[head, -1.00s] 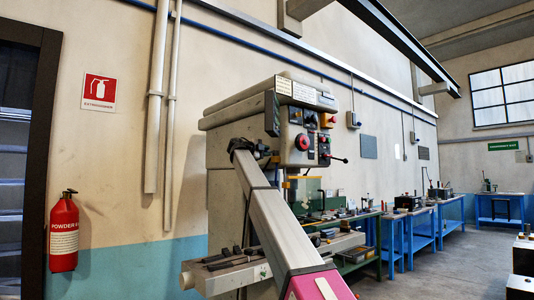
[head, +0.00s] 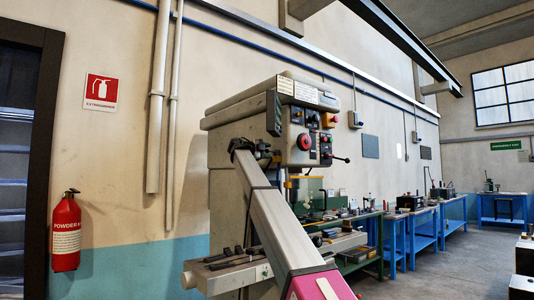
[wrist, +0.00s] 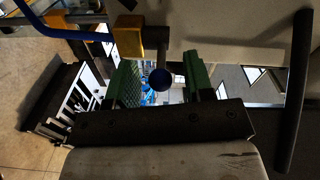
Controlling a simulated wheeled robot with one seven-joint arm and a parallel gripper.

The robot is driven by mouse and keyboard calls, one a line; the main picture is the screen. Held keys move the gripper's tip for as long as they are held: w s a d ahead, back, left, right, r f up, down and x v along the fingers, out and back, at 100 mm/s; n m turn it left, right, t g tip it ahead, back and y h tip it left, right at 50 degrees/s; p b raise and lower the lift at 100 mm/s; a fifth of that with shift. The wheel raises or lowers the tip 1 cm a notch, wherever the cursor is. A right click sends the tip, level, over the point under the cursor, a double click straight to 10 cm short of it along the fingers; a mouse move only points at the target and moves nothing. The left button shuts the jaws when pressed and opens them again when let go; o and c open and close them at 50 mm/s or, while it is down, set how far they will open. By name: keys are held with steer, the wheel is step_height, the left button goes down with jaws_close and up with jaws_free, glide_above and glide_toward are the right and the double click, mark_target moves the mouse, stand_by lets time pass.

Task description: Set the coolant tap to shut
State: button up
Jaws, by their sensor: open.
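In the wrist view, my gripper (wrist: 162,76) is open, with a green finger on each side. A yellow block (wrist: 128,36) is beside the stem. In the head view, my arm reaches up to the grey milling machine (head: 225,112). My gripper and the tap cannot be made out clearly there.
A black bar (wrist: 293,90) stands at the right of the wrist view. A curved blue pipe (wrist: 50,25) is at its upper left. In the head view, the machine's control panel has a red knob (head: 304,142). A fire extinguisher (head: 66,232) hangs at left. Open floor lies at right.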

steer(key=v, duration=1)
steer(key=shift+s+a, duration=0.2)
steer(key=shift+a, duration=0.1)
steer(key=shift+f, duration=0.1)
